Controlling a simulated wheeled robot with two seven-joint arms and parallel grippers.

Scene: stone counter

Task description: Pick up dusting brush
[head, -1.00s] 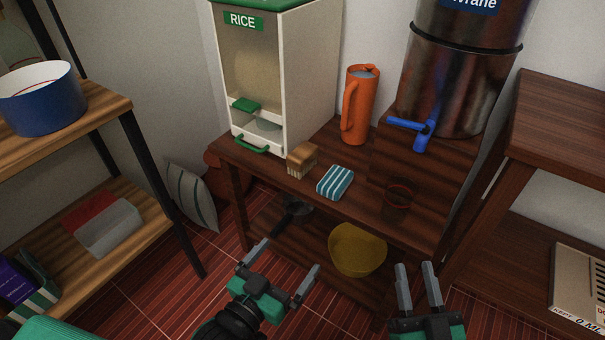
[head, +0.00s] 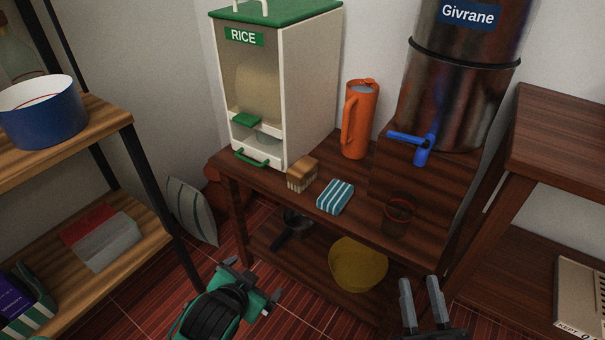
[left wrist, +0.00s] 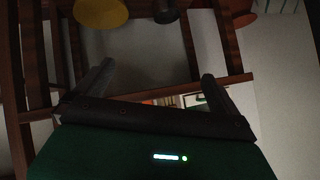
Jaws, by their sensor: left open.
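The dusting brush (head: 302,174), a small block with a wooden top and pale bristles, stands on the dark wooden table (head: 280,187) in the head view. It sits in front of the rice dispenser, left of a blue-striped sponge. My left gripper (head: 250,281) is open and empty, low in front of the table and below the brush, apart from it. Its spread fingers also show in the left wrist view (left wrist: 152,82), where the brush is not seen. My right gripper (head: 421,292) is at the bottom right, its two fingers apart with nothing between them.
Near the brush are the rice dispenser (head: 309,92), striped sponge (head: 335,197), orange jug (head: 358,120), a dark glass (head: 398,217) and a metal water dispenser (head: 455,90). A yellow bowl (head: 358,266) and pan (head: 294,223) lie below. Shelving (head: 128,122) stands left.

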